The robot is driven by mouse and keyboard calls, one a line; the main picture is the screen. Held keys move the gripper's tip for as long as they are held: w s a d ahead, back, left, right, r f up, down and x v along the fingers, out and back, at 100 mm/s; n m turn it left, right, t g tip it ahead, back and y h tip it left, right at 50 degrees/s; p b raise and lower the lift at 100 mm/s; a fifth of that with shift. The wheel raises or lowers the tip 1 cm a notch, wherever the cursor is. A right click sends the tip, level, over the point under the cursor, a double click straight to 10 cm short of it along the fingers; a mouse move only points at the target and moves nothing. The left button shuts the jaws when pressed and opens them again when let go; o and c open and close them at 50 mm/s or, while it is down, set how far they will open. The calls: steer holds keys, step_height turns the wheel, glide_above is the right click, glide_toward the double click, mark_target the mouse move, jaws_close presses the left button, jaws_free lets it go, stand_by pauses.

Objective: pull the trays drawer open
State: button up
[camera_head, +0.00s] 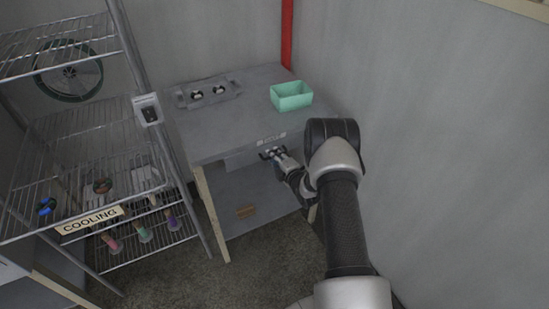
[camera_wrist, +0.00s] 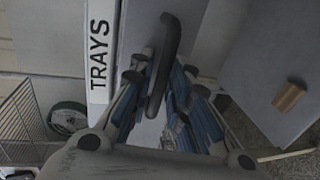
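The left finger is close to the bar, and a gap shows on the right; contact is unclear. In the head view my gripper (camera_head: 273,154) is at the front below the tabletop edge. The drawer looks closed, and its inside is hidden.
On the table (camera_head: 235,125) are a mint-green bin (camera_head: 291,97) and a grey tray (camera_head: 208,91) with small black-and-white parts. A brown block (camera_head: 245,211) lies on the lower shelf. A wire rack labelled "COOLING" (camera_head: 90,219) stands left; a wall is right.

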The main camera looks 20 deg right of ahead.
steer(key=shift+c, duration=0.4)
jaws_close()
